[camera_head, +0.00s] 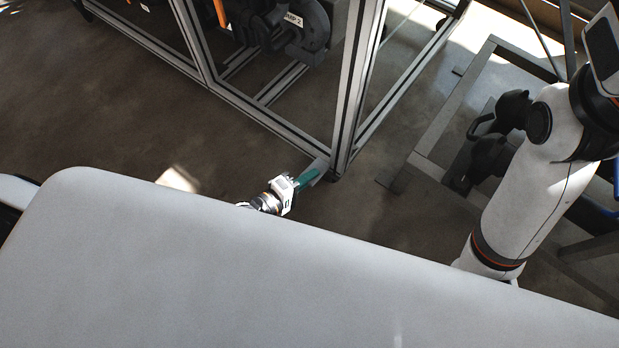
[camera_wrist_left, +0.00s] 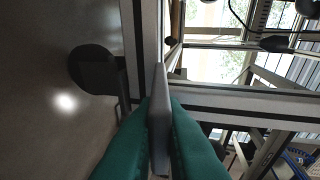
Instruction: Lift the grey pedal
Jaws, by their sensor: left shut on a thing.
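The grey pedal (camera_head: 320,166) is a flat grey plate beside the foot of the metal frame in the head view. My left gripper (camera_head: 307,177), with green fingers, is at the pedal. In the left wrist view the pedal (camera_wrist_left: 160,112) stands edge-on between the two green fingers (camera_wrist_left: 160,140), which are shut on it from both sides. The fingers hide part of its lower end. My right arm shows at the right of the head view, but its gripper is out of sight.
A metal profile frame (camera_head: 347,95) rises right by the pedal, with dark machinery (camera_head: 300,30) inside it. A dark steel stand (camera_head: 425,165) is to the right. Open floor (camera_head: 100,110) lies to the left. My own white body covers the foreground.

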